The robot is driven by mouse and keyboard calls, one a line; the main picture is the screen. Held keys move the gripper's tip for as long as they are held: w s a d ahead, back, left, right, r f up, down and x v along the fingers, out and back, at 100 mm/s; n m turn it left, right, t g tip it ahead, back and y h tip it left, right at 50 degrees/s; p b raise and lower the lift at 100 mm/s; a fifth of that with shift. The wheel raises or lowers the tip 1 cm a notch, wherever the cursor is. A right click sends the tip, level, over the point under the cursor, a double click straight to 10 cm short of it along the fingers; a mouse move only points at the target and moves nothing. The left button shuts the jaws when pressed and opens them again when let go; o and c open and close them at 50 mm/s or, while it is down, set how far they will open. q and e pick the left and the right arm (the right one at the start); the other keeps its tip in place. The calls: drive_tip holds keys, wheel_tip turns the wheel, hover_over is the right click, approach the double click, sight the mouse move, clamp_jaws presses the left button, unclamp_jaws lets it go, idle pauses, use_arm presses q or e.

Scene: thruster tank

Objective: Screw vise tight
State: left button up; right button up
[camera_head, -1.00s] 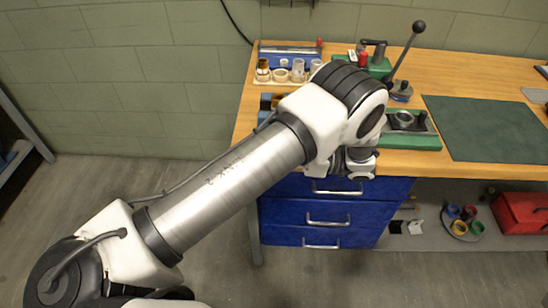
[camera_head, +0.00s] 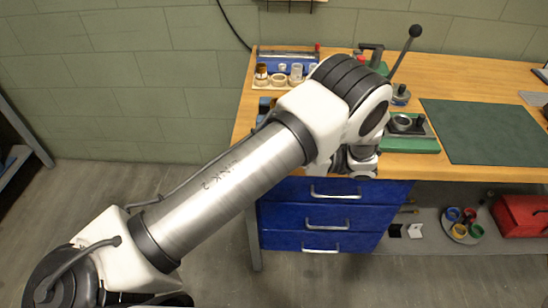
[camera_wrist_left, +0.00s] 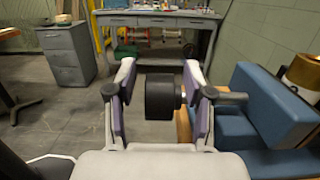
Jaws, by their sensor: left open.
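My left gripper (camera_wrist_left: 160,75) is open in the left wrist view, with one finger on each side of a black round knob (camera_wrist_left: 160,98). A gap shows between the knob and the left finger; the right finger is close to it, and I cannot tell whether they touch. A grey rod (camera_wrist_left: 234,98) shows right of that finger, in line with the knob. The blue vise (camera_wrist_left: 258,108) fills the right side. In the head view only a bit of the blue vise (camera_head: 264,107) shows behind my left arm, which hides the knob and gripper fingers. My right gripper is not in view.
The wooden bench (camera_head: 455,80) carries a green mat (camera_head: 485,131), a green-based fixture (camera_head: 410,137) and a black-knobbed lever (camera_head: 405,50). Cups and rings stand in a rack (camera_head: 282,80) at the back left. Blue drawers (camera_head: 330,215) are below.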

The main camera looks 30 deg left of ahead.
use_arm(q)
drive_tip(key=r, duration=0.8)
drive_tip(key=shift+s+d, duration=0.15)
drive_tip(key=shift+d, duration=0.05)
drive_tip(key=shift+f, duration=0.1)
